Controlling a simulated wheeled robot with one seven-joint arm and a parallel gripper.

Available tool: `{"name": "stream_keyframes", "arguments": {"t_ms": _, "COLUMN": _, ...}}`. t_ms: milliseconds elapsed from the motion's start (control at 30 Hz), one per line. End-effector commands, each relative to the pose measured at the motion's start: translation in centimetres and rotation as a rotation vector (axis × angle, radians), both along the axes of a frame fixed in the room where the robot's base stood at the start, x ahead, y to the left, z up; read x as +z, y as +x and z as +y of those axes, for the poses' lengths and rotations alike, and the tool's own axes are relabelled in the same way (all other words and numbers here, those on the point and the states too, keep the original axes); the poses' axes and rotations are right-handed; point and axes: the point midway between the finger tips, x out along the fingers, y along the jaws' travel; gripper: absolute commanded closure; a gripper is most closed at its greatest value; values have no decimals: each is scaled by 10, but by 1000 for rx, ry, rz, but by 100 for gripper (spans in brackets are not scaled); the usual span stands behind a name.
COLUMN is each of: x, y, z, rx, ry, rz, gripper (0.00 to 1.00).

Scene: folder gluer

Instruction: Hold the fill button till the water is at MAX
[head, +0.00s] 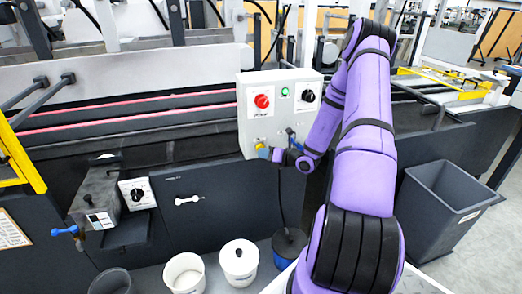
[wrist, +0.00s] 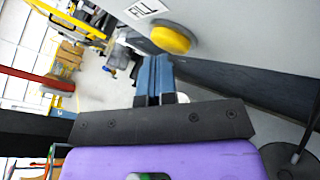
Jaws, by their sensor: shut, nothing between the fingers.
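The fill button is a round yellow button (wrist: 171,39) beside a "FILL" label (wrist: 146,9) on a pale grey panel, at the top of the wrist view. In the head view the yellow button (head: 259,146) is small, low on the light grey control box (head: 247,120). My gripper (wrist: 154,62) is shut and empty, its blue fingers together, with the tips right by the button's lower edge. I cannot tell whether they touch it. In the head view my gripper (head: 266,153) is beside the button. I can make out no water level or MAX mark in either view.
The control box also carries a red knob (head: 262,101), a green button (head: 285,92) and a black dial (head: 308,96). White tubs (head: 185,275) and a dark blue pot (head: 289,250) stand below. A grey bin (head: 440,205) stands right of my arm.

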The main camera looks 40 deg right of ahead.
Motion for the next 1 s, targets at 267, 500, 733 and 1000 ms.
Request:
{"name": "stream_keyframes", "arguments": {"t_ms": 267, "x": 0, "y": 0, "z": 0, "rx": 0, "ry": 0, "rz": 0, "gripper": 100}}
{"name": "stream_keyframes", "arguments": {"t_ms": 500, "x": 0, "y": -4, "z": 2, "rx": 0, "ry": 1, "rz": 0, "gripper": 100}}
{"name": "stream_keyframes", "arguments": {"t_ms": 733, "x": 0, "y": -15, "z": 7, "rx": 0, "ry": 0, "rz": 2, "gripper": 100}}
{"name": "stream_keyframes", "arguments": {"t_ms": 1000, "x": 0, "y": -17, "z": 8, "rx": 0, "ry": 0, "rz": 0, "gripper": 100}}
